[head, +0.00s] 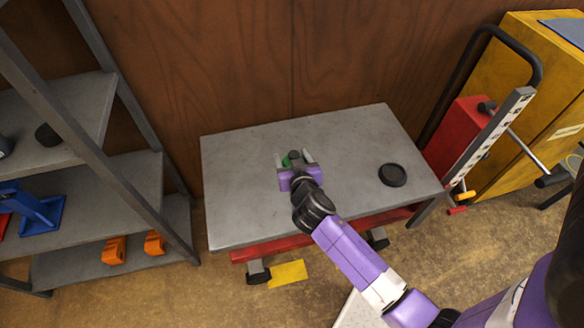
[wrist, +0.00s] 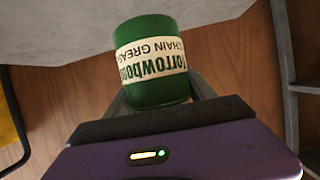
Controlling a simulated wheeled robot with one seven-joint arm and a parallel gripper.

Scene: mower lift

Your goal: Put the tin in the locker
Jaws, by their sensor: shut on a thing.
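The green tin (wrist: 155,92) has a cream label with the words "chain grease". My gripper (head: 294,158) is shut on it, with a finger on either side of the tin in the wrist view. I cannot tell whether the tin touches the tabletop. A yellow cabinet (head: 535,60) stands at the far right and may be the locker; its inside does not show.
A round black disc (head: 392,175) lies on the table's right side. A red jack-like machine (head: 460,135) with a black handle stands between table and cabinet. A grey shelf rack (head: 85,190) holding blue and orange items is at left. A wooden wall is behind the table.

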